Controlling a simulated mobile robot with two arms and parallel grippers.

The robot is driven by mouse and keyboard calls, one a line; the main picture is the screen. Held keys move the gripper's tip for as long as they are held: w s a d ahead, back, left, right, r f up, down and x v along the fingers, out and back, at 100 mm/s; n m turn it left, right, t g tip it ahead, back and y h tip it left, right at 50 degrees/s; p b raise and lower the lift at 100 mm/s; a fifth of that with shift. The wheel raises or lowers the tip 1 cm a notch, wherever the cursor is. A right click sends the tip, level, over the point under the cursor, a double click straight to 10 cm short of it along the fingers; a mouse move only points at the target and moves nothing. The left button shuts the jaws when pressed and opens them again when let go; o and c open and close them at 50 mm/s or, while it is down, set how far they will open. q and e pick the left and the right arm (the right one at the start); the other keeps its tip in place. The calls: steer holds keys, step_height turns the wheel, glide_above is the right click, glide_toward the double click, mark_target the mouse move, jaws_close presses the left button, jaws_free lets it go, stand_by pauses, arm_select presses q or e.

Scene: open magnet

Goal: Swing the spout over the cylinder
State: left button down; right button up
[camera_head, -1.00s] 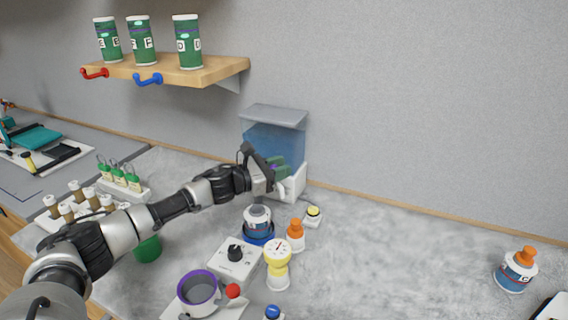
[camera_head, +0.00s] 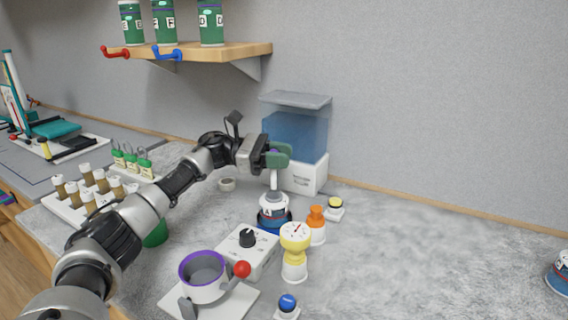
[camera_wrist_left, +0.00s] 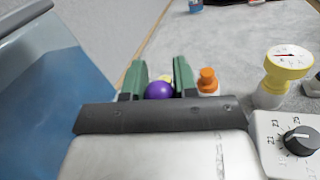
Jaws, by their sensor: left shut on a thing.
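My left gripper (camera_head: 276,155), with green fingers, is at the front left of the clear tank (camera_head: 296,135) of blue liquid. It is shut on a purple knob (camera_wrist_left: 159,90), seen between the fingers in the left wrist view. The knob is mostly hidden in the head view. A pale upright piece (camera_head: 274,180) shows just below the fingers, above a grey-topped bottle (camera_head: 274,214) with a blue base; I cannot tell whether it belongs to the spout or the bottle. I cannot make out the spout or cylinder clearly. My right gripper is out of view.
An orange-capped bottle (camera_head: 316,226), a yellow gauge (camera_head: 295,238) and a white dial box (camera_head: 247,252) stand close by. A purple-rimmed pot (camera_head: 203,270) is in front. Tube racks (camera_head: 92,190) are at left. The counter at right is mostly clear.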

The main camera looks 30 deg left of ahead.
arm_select(q)
steer(key=shift+r, duration=0.1)
stand_by(0.3)
steer(key=c, duration=0.9)
jaws_free()
steer(key=shift+a, duration=0.1)
steer(key=shift+s+a, duration=0.2)
steer(key=shift+a, duration=0.2)
steer(key=b+v, duration=0.2)
steer(key=v, duration=0.8)
steer(key=shift+w, duration=0.1)
